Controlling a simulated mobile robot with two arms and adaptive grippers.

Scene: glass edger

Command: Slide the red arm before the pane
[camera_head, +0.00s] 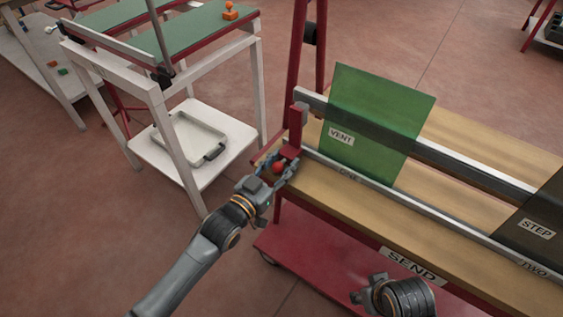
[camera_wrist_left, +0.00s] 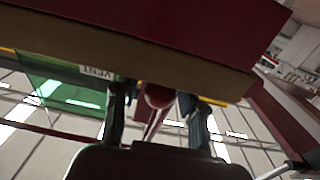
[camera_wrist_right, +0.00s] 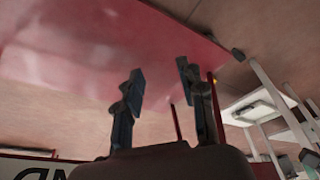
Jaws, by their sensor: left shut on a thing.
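The red arm (camera_head: 296,132) stands upright at the left end of the rail on the wooden bench, left of the pane. Its round red knob (camera_head: 278,167) sits low at the front and also shows in the left wrist view (camera_wrist_left: 158,96). My left gripper (camera_head: 281,172) is shut on this knob, with one finger on each side. The green see-through pane (camera_head: 385,105), labelled VENT, stands tilted against the rail, a little right of the red arm and apart from it. My right gripper (camera_wrist_right: 163,85) is open and empty, low in front of the bench.
A metal rail (camera_head: 470,178) runs along the bench (camera_head: 325,187). A dark pane (camera_head: 540,220) labelled STEP stands at the right. A red lower shelf (camera_head: 320,250) lies under the SEND sign. A white cart (camera_head: 150,150) with a tray stands at the left.

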